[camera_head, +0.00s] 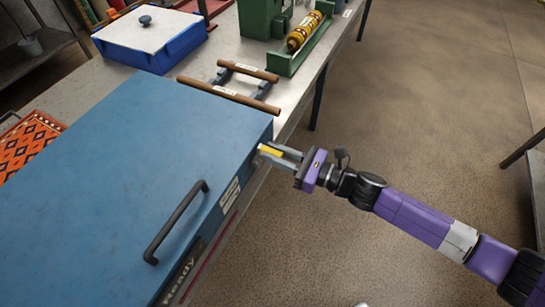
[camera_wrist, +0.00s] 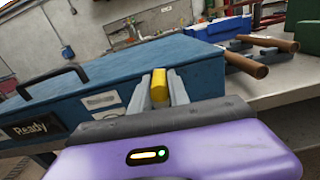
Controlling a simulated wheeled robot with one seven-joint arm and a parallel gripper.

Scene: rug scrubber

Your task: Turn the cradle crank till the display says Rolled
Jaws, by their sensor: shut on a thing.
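A display on the front of the blue rug scrubber (camera_head: 120,150) reads "Ready" (camera_head: 181,272); it also shows in the wrist view (camera_wrist: 32,130). The roller cradle (camera_head: 232,91), two brown rollers on grey supports, sits on the bench beyond the scrubber. My gripper (camera_head: 272,153) is shut on a yellow piece (camera_wrist: 159,88) at the scrubber's near right corner. The fingers hide part of this piece, and I cannot tell whether it is fixed to the scrubber. I cannot make out a crank on the cradle.
The scrubber has a dark bar handle (camera_head: 176,222) on its lid. A blue box with a white lid (camera_head: 150,35) stands at the back. A green stand (camera_head: 300,50) holds a yellow-brown bottle (camera_head: 304,32). A patterned orange rug (camera_head: 25,140) lies at left.

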